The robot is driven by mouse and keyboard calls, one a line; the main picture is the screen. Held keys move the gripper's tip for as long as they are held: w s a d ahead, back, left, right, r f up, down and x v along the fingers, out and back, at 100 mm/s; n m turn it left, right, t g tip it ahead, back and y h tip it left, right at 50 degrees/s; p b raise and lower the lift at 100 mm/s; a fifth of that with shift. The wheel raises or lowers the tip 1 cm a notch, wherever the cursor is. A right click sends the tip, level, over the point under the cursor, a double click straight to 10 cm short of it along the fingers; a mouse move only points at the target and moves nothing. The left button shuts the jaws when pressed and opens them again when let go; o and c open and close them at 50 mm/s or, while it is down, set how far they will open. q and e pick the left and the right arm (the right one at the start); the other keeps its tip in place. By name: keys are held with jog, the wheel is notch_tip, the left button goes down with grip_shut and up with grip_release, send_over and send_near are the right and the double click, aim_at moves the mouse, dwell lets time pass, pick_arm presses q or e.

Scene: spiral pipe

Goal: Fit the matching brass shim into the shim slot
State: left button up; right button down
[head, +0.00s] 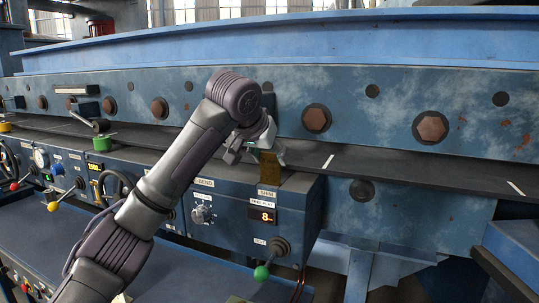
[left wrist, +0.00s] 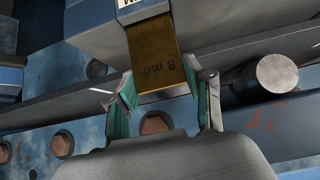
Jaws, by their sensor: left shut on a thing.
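A brass shim (left wrist: 158,52) marked "8 mm" lies between the green-padded fingers of my left gripper (left wrist: 163,108) in the left wrist view. In the head view my left gripper (head: 262,150) is at the top edge of the blue console, shut on the shim. The shim (head: 270,172) shows there as a small brass patch below the fingers, just above a label reading "SHIM" (head: 267,191). Its far end meets the console near a white label in the wrist view. The slot itself is hidden, so I cannot tell how deep the shim sits. My right gripper is not in view.
A long dark ledge (head: 400,165) runs behind the console, under a blue beam with large hex bolts (head: 316,120).

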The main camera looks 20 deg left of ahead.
pick_arm(q)
jog(key=shift+f+b, duration=0.8)
jog(key=shift+f, duration=0.55)
jog(key=o, duration=1.5)
jog(key=shift+s, duration=0.1)
jog(key=v, duration=1.2)
